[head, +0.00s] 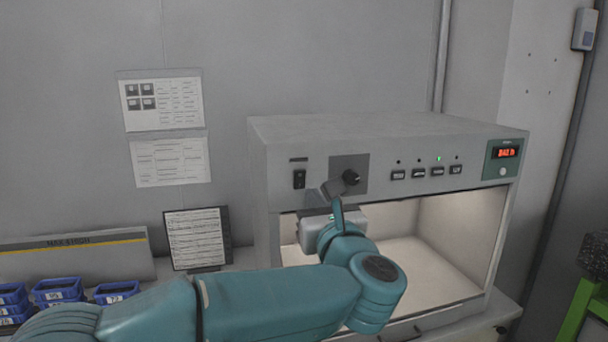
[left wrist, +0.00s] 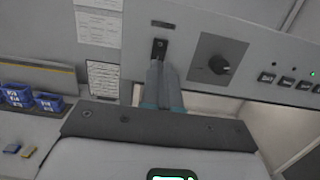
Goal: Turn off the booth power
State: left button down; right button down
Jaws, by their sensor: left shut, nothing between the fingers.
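The grey booth (head: 400,130) stands on the bench with its inside lit. Its black rocker power switch (head: 299,179) is at the left of the front panel and shows in the left wrist view (left wrist: 159,48). My left gripper (head: 333,190) is shut and empty, in front of the panel just right of and below the switch in the head view. In the left wrist view its closed fingertips (left wrist: 162,66) sit right at the lower edge of the switch; I cannot tell whether they touch it. My right gripper is not in view.
Right of the switch are a black knob (head: 351,177), several push buttons (head: 419,173) with one green light above, and a red lit display (head: 506,153). Blue bins (head: 58,290) and a framed sheet (head: 197,238) stand on the left. A green frame (head: 578,310) is at far right.

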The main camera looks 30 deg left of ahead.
aim_at(301, 176)
pick_arm(q)
jog(key=p+x, duration=0.2)
jog(key=x, duration=0.5)
jog(key=shift+w+a+p, duration=0.1)
jog(key=shift+p, duration=0.2)
jog(key=shift+w, duration=0.1)
